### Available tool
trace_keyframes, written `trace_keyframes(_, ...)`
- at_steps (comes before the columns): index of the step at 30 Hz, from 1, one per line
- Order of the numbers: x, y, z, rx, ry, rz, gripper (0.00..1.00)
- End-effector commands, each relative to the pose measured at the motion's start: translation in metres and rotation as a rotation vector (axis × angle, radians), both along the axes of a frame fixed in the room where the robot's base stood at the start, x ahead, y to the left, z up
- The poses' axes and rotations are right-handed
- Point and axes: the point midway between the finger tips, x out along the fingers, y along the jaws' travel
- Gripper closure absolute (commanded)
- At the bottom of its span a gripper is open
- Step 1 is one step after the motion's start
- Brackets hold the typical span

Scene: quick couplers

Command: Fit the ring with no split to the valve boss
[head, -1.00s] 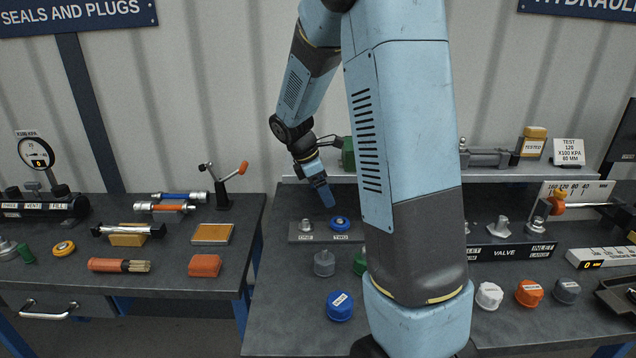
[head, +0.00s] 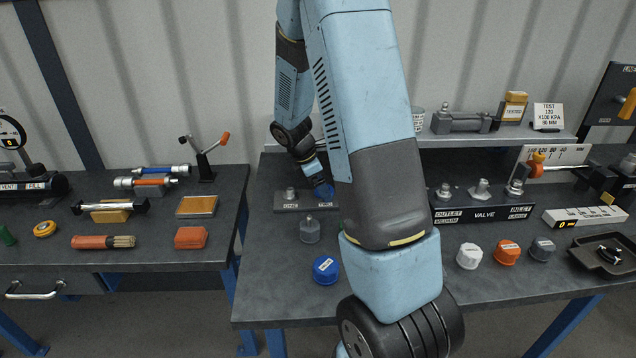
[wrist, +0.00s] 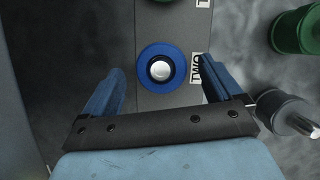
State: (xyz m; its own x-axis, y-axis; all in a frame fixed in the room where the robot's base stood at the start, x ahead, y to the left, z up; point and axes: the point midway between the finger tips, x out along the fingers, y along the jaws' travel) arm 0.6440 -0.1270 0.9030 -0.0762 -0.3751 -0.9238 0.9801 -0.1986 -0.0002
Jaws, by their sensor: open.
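A blue ring (wrist: 146,81) sits around a pale round post by the label TWO, on a grey strip (wrist: 165,102). No split shows in its visible rim. My gripper (wrist: 159,66) is open, its two blue fingers to either side of the ring, with gaps between. In the head view my gripper (head: 323,190) is low over the strip (head: 287,207) and hides the ring. The valve block (head: 484,214) stands to the right, labelled OUTLET, VALVE and INLET. Its middle boss (head: 481,190) is a bare metal fitting.
A grey capped cylinder (head: 310,231) and a blue cap (head: 326,269) stand near the strip. White (head: 469,256), orange (head: 507,252) and grey (head: 543,249) caps stand before the valve block. A black tray (head: 590,262) is at far right. A green cylinder (wrist: 297,30) stands right of the ring.

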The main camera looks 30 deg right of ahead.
Motion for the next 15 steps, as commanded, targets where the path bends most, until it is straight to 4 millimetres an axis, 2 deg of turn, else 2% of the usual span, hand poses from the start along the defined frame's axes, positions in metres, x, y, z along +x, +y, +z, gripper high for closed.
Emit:
trace_keyframes(4, 0.0000, 0.0002, 0.0001, 0.000, 0.000, 0.000, 0.09)
trace_keyframes(15, 0.0002, 0.0005, 0.0002, 0.000, 0.000, 0.000, 0.44)
